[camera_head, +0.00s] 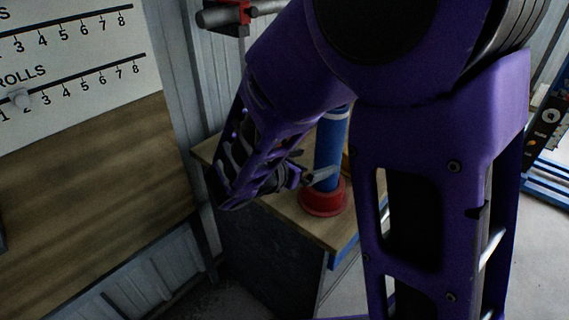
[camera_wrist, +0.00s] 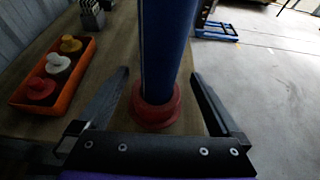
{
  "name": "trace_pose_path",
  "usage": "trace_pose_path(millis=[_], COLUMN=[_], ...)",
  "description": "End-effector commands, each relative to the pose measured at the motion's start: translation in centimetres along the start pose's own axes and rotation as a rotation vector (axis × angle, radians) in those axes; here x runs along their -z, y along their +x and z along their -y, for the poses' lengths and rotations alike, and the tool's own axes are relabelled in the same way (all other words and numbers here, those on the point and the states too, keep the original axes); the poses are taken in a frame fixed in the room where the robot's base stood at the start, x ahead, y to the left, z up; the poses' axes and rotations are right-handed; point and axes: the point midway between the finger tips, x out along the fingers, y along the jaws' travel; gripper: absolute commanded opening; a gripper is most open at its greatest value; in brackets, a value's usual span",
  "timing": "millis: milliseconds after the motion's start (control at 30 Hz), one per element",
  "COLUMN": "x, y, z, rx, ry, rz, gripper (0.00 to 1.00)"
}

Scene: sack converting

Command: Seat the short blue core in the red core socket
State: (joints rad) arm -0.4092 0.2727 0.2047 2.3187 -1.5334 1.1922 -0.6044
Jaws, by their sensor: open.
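The blue core (camera_head: 330,150) stands upright in the red core socket (camera_head: 323,198) on a wooden-topped bench. In the wrist view the blue core (camera_wrist: 166,45) rises from the red socket (camera_wrist: 155,108), its lower end inside the socket's ring. My gripper (camera_wrist: 160,85) is open, with one finger on each side of the core and a gap showing on both sides. In the head view my gripper (camera_head: 312,178) is beside the core's lower part, just above the socket. The core's top is partly hidden by my purple arm in the head view.
An orange tray (camera_wrist: 22,101) with red, white and yellow knobbed pieces sits left on the bench (camera_wrist: 112,50). A grey metal block (camera_wrist: 91,14) stands behind it. A board with number scales (camera_head: 70,60) hangs at left. Open floor (camera_wrist: 262,75) lies to the right.

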Motion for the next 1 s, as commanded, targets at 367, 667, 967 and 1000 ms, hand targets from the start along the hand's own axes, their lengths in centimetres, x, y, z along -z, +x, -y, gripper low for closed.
trace_pose_path(millis=[367, 667, 967, 1000], x=[-0.1, 0.0, -0.1, -0.2], y=[-8.7, -10.9, -10.9, -10.9], z=[-0.1, 0.0, 0.0, -0.1], rx=[-0.003, -0.001, 0.000, -0.003], ry=[0.001, 0.001, 0.003, 0.009], rz=[0.001, 0.001, 0.001, 0.002], gripper=[1.00, 1.00, 1.00, 1.00])
